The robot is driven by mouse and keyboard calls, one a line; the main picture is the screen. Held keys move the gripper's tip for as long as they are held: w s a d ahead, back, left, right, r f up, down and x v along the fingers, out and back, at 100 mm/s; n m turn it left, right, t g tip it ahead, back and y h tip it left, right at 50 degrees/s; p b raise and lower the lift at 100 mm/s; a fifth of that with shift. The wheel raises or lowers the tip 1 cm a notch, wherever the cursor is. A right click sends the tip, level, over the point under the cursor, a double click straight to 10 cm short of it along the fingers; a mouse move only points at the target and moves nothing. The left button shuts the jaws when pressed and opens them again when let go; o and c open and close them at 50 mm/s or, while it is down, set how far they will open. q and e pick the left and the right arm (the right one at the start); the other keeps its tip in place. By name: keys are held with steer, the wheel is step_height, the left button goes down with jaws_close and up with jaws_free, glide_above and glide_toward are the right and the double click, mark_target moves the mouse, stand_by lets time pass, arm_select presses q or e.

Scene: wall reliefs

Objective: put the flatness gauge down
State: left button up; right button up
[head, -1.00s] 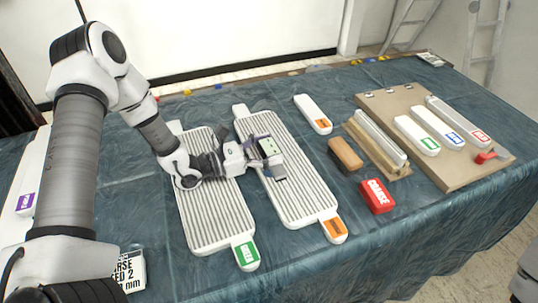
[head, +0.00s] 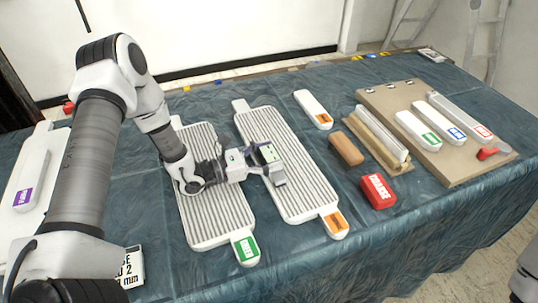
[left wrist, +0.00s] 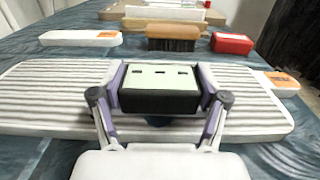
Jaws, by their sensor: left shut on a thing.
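The flatness gauge (left wrist: 160,88) is a small dark block with a pale green top with dark marks. My left gripper (head: 262,163) is shut on it, with one finger on each side in the left wrist view. The gauge also shows in the head view (head: 268,153), over the ribbed white panel with the orange tag (head: 290,180). I cannot tell whether its underside touches the ribs. My right gripper is not in view.
A ribbed panel with a green tag (head: 212,215) lies under my left arm. A wooden brush (head: 346,149), a red block (head: 378,191) and an orange-labelled white piece (head: 313,109) lie to the right. A tan board (head: 450,170) holds several labelled pieces. Bare blue cloth (head: 420,225) shows at front right.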

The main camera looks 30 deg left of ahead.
arm_select(q)
steer(key=o, duration=1.4)
steer(key=shift+c, duration=0.2)
steer(key=shift+r, duration=0.1)
steer(key=shift+a+r+p, duration=0.1)
steer(key=shift+r+p, duration=0.65)
steer(key=shift+p, duration=0.45)
steer(key=shift+f+b+v, duration=0.25)
steer(key=shift+b+v, duration=0.1)
steer(key=shift+v, duration=0.65)
steer(key=p+v, duration=0.1)
steer(key=v, duration=0.7)
steer(key=shift+s+a+r+p, duration=0.1)
steer(key=shift+s+a+p, duration=0.15)
steer(key=shift+s+p, duration=0.05)
steer(key=shift+s+a, duration=0.3)
steer(key=shift+s, duration=0.15)
